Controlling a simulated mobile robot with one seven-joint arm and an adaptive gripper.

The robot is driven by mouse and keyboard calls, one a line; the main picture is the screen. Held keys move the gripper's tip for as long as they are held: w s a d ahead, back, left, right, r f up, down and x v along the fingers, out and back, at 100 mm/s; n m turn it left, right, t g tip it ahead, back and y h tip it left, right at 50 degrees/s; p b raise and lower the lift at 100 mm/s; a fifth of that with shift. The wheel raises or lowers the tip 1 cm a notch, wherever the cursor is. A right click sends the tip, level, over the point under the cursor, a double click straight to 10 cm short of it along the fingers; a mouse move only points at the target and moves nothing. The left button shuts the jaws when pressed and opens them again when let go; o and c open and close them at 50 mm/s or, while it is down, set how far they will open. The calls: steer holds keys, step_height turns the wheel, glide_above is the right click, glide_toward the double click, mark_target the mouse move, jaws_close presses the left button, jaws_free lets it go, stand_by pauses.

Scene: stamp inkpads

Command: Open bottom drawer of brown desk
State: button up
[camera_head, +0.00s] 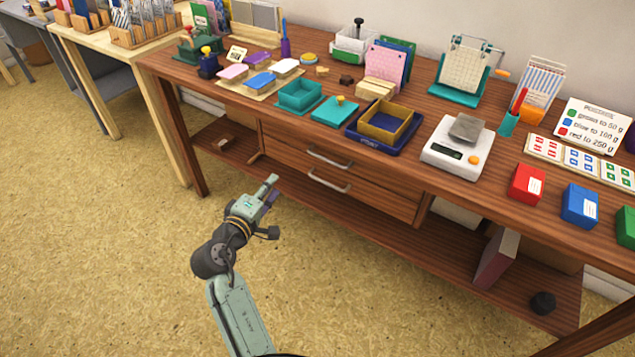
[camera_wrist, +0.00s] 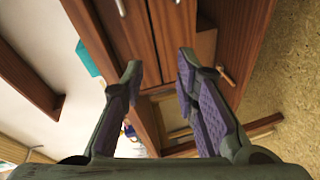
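The brown desk (camera_head: 480,148) stands along the wall with two stacked drawers under its top. The bottom drawer (camera_head: 375,201) is the lower front, with a pale bar handle (camera_head: 328,180); it looks closed. The upper drawer's handle (camera_head: 330,158) is just above. My gripper (camera_head: 272,187) is in front of the desk, left of the bottom handle and apart from it. In the wrist view my gripper (camera_wrist: 158,70) is open with nothing between its purple-padded fingers. The drawer fronts (camera_wrist: 170,40) appear sideways beyond the fingertips, with handles near the top edge.
The desktop carries a teal box (camera_head: 300,95), a blue tray with a tan box (camera_head: 384,124), a scale (camera_head: 458,147) and colored boxes. A lower shelf (camera_head: 450,262) holds a book (camera_head: 497,257) and a dark lump (camera_head: 543,302). The floor in front is clear.

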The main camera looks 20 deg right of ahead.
mark_target(327, 184)
steer(key=s+d+f+g+h, duration=0.2)
steer(key=s+d+f+g, duration=0.15)
steer(key=d, duration=0.35)
steer(key=shift+t, duration=0.25)
steer(key=x, duration=0.3)
steer(key=p+x, duration=0.1)
steer(key=x, duration=0.5)
steer(key=shift+s+d+f+p, duration=0.1)
steer(key=shift+s+d+p, duration=0.2)
steer(key=shift+d, duration=0.05)
steer(key=shift+w+d+f, duration=0.15)
steer(key=shift+w+d, duration=0.2)
steer(key=shift+d, duration=0.05)
steer(key=shift+c, duration=0.5)
jaws_close()
